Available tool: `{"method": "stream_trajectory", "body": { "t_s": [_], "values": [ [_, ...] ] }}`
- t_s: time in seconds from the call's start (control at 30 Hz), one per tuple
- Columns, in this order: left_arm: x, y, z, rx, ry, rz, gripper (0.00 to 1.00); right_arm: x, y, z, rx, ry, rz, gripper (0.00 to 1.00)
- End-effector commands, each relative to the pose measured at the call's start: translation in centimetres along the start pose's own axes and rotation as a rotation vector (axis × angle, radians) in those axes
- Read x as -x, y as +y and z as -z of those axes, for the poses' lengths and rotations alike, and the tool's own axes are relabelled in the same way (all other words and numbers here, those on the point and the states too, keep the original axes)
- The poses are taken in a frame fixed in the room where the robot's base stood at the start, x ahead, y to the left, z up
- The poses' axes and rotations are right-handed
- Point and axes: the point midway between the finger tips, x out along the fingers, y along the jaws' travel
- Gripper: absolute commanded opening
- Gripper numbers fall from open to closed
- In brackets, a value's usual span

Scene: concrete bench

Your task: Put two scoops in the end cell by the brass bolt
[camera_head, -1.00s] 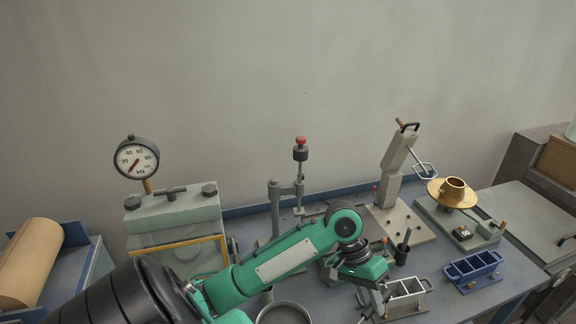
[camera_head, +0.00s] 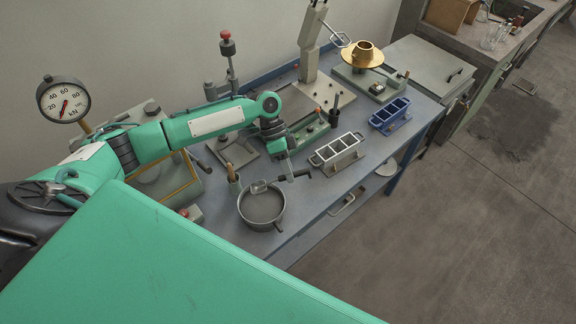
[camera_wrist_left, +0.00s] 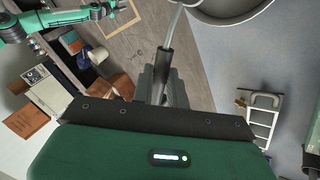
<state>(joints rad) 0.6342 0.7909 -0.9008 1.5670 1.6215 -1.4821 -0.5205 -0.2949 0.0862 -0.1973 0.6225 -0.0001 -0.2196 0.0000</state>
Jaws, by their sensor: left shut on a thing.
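My left gripper (camera_head: 287,172) is shut on the dark handle of a metal scoop (camera_head: 259,187). The scoop head is at the far rim of a round grey pan (camera_head: 243,213); its load cannot be made out. In the left wrist view the handle (camera_wrist_left: 165,62) runs up from the jaws toward the pan (camera_wrist_left: 205,14). A silver three-cell mould (camera_head: 322,160) stands right of the gripper, apart from it. A blue three-cell mould (camera_head: 377,123) stands farther right.
A brass flow table (camera_head: 364,55) and a grey press stand (camera_head: 310,50) are behind the moulds. A dial gauge (camera_head: 63,99) is at left. A wooden-handled tool (camera_head: 233,180) stands beside the pan. The bench's front edge lies close to the pan and silver mould.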

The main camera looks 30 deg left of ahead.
Motion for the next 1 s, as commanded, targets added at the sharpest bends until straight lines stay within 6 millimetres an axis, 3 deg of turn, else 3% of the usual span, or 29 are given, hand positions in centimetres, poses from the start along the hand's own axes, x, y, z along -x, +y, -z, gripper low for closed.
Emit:
{"method": "stream_trajectory", "body": {
  "t_s": [0.17, 0.73, 1.0],
  "values": [
    [-0.5, -0.5, -0.8, -0.034, 0.036, -0.002, 0.0, -1.1, -0.2, -0.7, 0.001, -0.007, 0.002, 0.36],
    [-2.1, -1.6, -4.7, -0.255, 0.372, -0.001, 0.0, -9.1, -1.6, -1.4, -0.001, -0.007, 0.015, 0.36],
    [-4.6, -3.3, -5.7, -0.277, 0.4, -0.002, 0.0, -11.8, -1.2, -1.6, 0.001, -0.007, 0.009, 0.36]
  ]
}}
